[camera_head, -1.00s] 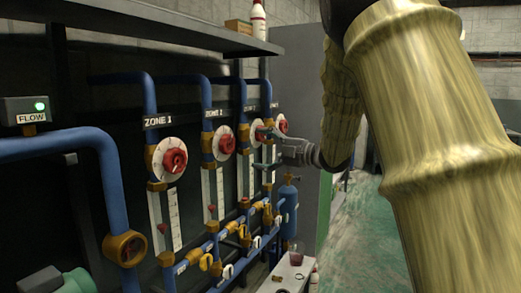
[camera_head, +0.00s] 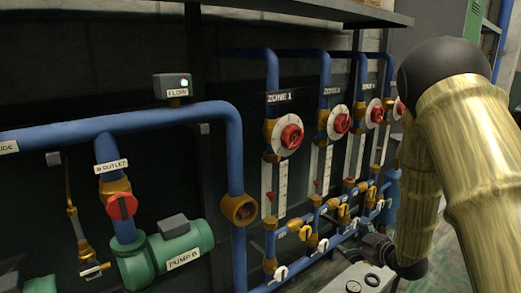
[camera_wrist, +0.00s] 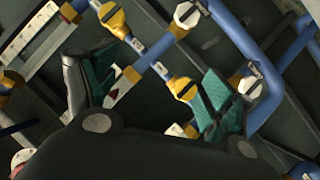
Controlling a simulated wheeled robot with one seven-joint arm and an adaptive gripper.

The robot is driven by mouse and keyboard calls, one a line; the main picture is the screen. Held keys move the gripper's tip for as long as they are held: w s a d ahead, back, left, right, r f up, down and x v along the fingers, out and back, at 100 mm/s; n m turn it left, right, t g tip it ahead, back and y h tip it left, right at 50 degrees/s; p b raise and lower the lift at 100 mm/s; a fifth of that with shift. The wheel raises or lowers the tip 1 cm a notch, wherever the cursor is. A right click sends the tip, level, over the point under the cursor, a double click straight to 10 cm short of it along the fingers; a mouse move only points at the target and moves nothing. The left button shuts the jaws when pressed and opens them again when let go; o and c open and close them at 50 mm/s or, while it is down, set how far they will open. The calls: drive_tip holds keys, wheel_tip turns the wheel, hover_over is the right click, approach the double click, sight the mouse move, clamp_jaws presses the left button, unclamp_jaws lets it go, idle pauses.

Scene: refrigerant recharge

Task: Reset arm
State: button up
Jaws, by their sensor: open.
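My arm, gold and bamboo-textured, fills the right side of the head view and bends down at a dark elbow. My gripper (camera_head: 376,246) is low at the end of it, partly hidden by the arm, near the lower blue pipes. In the wrist view my gripper (camera_wrist: 158,82) shows two teal-padded fingers spread apart with nothing held between them. Blue pipes with brass fittings and a white-and-yellow valve (camera_wrist: 182,88) lie beyond the fingers. Whether a finger touches a pipe is hard to tell.
A row of red zone dials (camera_head: 291,136) with gauges stands on the wall. A shelf (camera_head: 300,12) overhangs the pipes.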

drive_tip(key=s+a+f+m+g+h+p, duration=0.2)
drive_tip(key=s+f+m+g, duration=0.1)
drive_tip(key=s+f, duration=0.75)
drive_tip(key=s+a+f+m+g+h+p, duration=0.1)
drive_tip(key=s+a+f+m+g, duration=0.15)
drive_tip(key=s+f, duration=0.8)
drive_tip(key=s+a+f+m+g+p, duration=0.1)
drive_tip(key=s+f+m+g, duration=0.1)
drive_tip(key=s, duration=1.2)
drive_tip(key=s+a+f+m+g+h+p, duration=0.1)
drive_tip(key=s+g, duration=0.4)
drive_tip(key=s, duration=0.9)
wheel_tip(320, 180, down, 3)
drive_tip(key=shift+a+r+m+p, duration=0.1)
drive_tip(key=shift+a+m+p, duration=0.45)
drive_tip(key=shift+a+m, duration=0.45)
drive_tip(key=shift+d, duration=0.2)
drive_tip(key=shift+c, duration=0.2)
